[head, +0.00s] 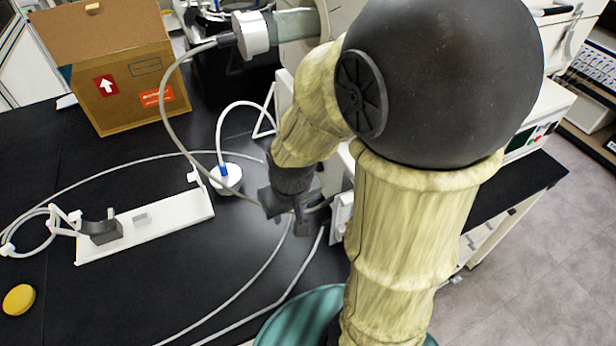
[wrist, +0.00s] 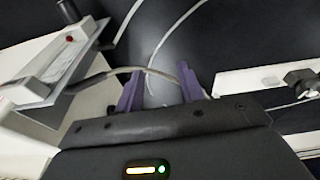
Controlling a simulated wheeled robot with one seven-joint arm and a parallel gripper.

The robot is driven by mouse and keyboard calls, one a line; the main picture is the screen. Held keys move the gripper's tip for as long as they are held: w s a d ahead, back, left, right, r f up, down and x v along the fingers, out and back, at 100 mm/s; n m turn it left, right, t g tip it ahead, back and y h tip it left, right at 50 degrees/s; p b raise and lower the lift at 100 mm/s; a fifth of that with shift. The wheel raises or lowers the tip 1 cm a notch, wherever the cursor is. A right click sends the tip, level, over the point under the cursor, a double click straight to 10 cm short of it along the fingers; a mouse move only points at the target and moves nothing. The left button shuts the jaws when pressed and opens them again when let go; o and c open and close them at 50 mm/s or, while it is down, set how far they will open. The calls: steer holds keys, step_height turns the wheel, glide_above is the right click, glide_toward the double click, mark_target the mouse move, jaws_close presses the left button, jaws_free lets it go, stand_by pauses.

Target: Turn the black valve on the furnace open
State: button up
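My gripper (head: 290,212) is low over the black bench, beside a white unit and partly hidden by my arm. In the wrist view my gripper (wrist: 159,84) has its two purple fingers apart, with nothing clearly held. A grey hose (wrist: 148,71) passes at the fingertips; I cannot tell whether it touches them. A black upright knob (wrist: 68,12) shows at the upper left of the wrist view, near a white panel (wrist: 60,68) with a red dot. I cannot tell whether this is the valve or how it is turned. My arm hides much of the equipment in the head view.
A cardboard box (head: 135,85) stands at the back left. A white stand (head: 150,225) lies left of my gripper, with loose hoses around it. A yellow disc (head: 19,299) is at the far left.

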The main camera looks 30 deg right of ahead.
steer(key=w+f+n+g+h, duration=0.2)
steer(key=f+n+h, duration=0.1)
steer(key=w+f+n+g+h, duration=0.2)
steer(key=f+n+h, duration=0.1)
steer(key=f+n, duration=0.1)
steer(key=w+f+n+g+h, duration=0.2)
steer(key=w+f+n+h, duration=0.1)
steer(key=f+n, duration=0.1)
steer(key=shift+a, duration=0.1)
steer(key=w+n+h, duration=0.1)
steer(key=w+a+n+h, duration=0.1)
steer(key=h, duration=0.1)
steer(key=w+a+n+h, duration=0.1)
steer(key=h, duration=0.1)
steer(key=shift+w+r+n+t, duration=0.25)
steer(key=shift+n+t, duration=0.05)
steer(key=shift+t, duration=0.1)
steer(key=a+n+h, duration=0.1)
steer(key=w+a+r+t+h, duration=0.1)
steer(key=w+a+n+t+h, duration=0.1)
steer(key=a, duration=0.1)
steer(key=shift+w+r+n+h, duration=0.25)
steer(key=shift+n+h, duration=0.05)
steer(key=shift+w+a+r+t, duration=0.15)
steer(key=shift+a+t, duration=0.2)
steer(key=shift+t, duration=0.05)
steer(key=shift+d, duration=0.15)
steer(key=d+p, duration=0.2)
steer(key=d, duration=1.5)
steer(key=shift+d, duration=0.15)
